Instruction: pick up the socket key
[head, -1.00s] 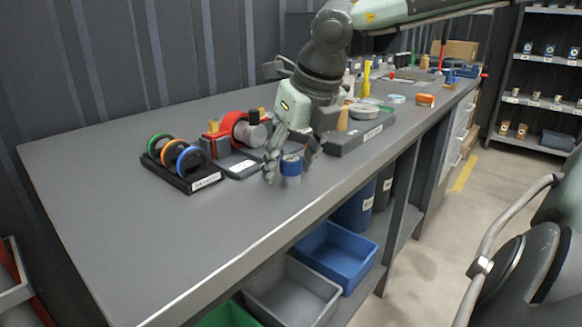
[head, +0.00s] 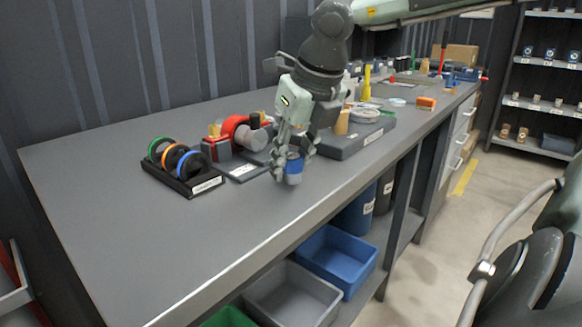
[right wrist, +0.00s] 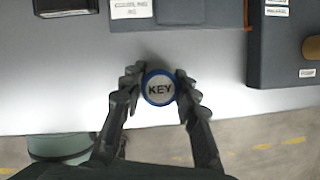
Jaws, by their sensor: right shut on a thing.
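The socket key (head: 294,170) is a short grey cylinder with a blue band, near the front edge of the workbench. In the right wrist view its round top (right wrist: 158,88) has a blue rim and reads "KEY". My right gripper (head: 292,162) is shut on it, with a finger on each side in the right wrist view (right wrist: 160,95). The key looks upright or slightly tilted; I cannot tell whether its base touches the bench. My left gripper is not in view.
A black rack with coloured rings (head: 196,186) stands at the left. Beside it is a red and grey pump (head: 240,134) on a labelled plate. A dark grey tray (head: 350,146) lies to the right. Open bench (head: 130,240) spreads front left. Bins (head: 338,258) sit below.

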